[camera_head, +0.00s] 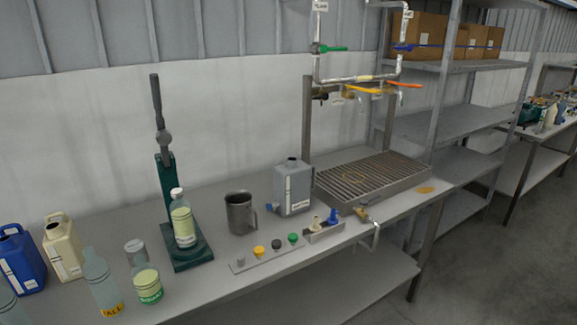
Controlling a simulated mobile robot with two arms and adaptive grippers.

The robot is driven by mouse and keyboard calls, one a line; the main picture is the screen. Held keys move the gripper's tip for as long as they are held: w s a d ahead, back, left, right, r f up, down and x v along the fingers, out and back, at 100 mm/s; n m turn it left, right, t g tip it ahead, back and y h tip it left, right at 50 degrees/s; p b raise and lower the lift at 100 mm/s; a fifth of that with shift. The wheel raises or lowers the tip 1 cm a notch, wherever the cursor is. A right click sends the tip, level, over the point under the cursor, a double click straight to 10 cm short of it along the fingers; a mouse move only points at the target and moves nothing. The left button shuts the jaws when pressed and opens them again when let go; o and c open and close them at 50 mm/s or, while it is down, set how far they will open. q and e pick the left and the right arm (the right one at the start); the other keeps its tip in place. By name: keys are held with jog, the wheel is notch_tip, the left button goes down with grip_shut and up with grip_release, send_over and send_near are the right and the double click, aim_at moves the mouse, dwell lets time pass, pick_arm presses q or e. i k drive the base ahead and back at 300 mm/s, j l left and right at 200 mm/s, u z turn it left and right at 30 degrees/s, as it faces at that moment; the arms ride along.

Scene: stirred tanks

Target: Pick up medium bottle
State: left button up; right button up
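Several bottles stand at the left of the grey bench. A clear bottle with yellow-green content and a white cap (183,222) stands upright on the green stand base. A clear bottle with a green label (149,286) and yellow-green content stands in front of it to the left. A taller, pale bottle with a yellow label (101,285) stands left of that one. I cannot read the small labels, so I cannot tell which is the medium bottle. Neither gripper is in view.
A green stand with an upright lever (162,130) rises behind the capped bottle. A metal mug (239,213), a grey canister (293,188), a button strip (267,252) and a grated tray (399,192) occupy the bench. Blue (19,262) and cream (62,245) jugs stand far left.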

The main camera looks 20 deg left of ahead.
aim_at(182, 215)
jog(key=u, duration=1.25)
